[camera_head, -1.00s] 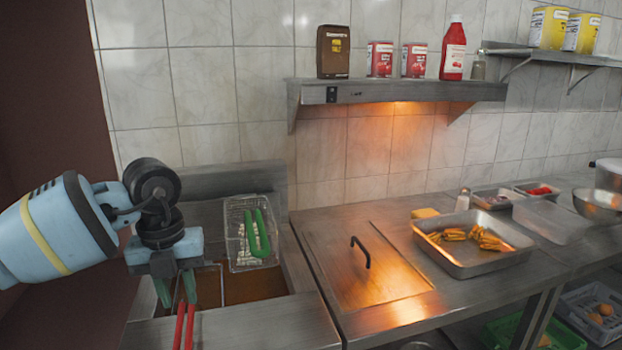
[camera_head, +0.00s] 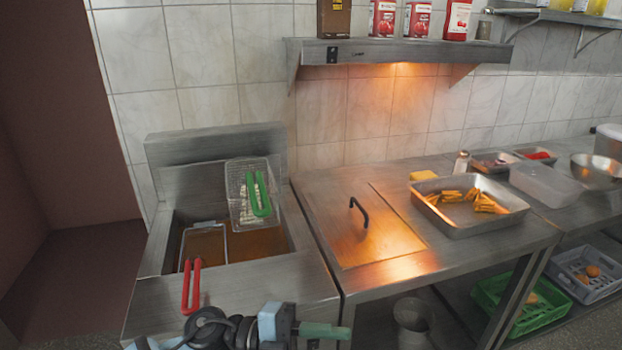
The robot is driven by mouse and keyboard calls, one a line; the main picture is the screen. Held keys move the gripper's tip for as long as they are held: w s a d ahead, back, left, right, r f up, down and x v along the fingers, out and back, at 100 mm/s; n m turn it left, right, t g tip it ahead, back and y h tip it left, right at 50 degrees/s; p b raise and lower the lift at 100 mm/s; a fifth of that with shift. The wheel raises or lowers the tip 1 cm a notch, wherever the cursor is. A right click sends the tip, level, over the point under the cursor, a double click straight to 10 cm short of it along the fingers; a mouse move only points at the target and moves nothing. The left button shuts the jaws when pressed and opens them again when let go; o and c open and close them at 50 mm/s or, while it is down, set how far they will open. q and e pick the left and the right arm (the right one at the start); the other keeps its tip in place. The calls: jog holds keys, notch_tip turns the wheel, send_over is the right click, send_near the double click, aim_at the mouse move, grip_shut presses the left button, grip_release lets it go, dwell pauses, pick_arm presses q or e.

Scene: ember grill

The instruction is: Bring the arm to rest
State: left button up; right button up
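My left arm lies low along the bottom edge, in front of the fryer (camera_head: 235,290). Its gripper (camera_head: 325,331) points right, with its green-grey fingers seen edge-on, so I cannot tell the gap between them. Nothing shows in the fingers. The red-handled basket (camera_head: 205,241) sits in the left part of the fryer, its red handle (camera_head: 191,288) lying over the front rim, apart from my gripper. My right gripper is not in view.
A green-handled basket (camera_head: 240,206) rests at the fryer's back. A lidded counter (camera_head: 368,245) and a steel tray (camera_head: 485,222) of fries stand to the right. Below are a green crate (camera_head: 530,312), a grey crate (camera_head: 590,280) and a metal pot (camera_head: 412,318).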

pick_arm(q)
jog(key=a+f+n+t+y+p, duration=0.1)
jog(key=a+f+n+t+y, duration=0.5)
jog(key=n+t, duration=0.45)
jog(key=a+f+n+t+y, duration=0.3)
jog(key=a+f+n+t, duration=0.35)
jog(key=n, duration=0.65)
jog(key=s+a+f+n+g+y, duration=0.2)
jog(key=s+a+f+n+y, duration=0.1)
jog(key=s+f, duration=0.6)
jog(key=s+a+f+n+g+y, duration=0.3)
jog(key=s+a+f+y, duration=0.2)
jog(key=s+f, duration=0.5)
jog(key=s+a, duration=0.2)
jog(key=s, duration=0.1)
jog(key=shift+a+g+p, duration=0.3)
jog(key=shift+a, duration=0.05)
jog(key=shift+o, duration=1)
jog(key=shift+n, duration=0.25)
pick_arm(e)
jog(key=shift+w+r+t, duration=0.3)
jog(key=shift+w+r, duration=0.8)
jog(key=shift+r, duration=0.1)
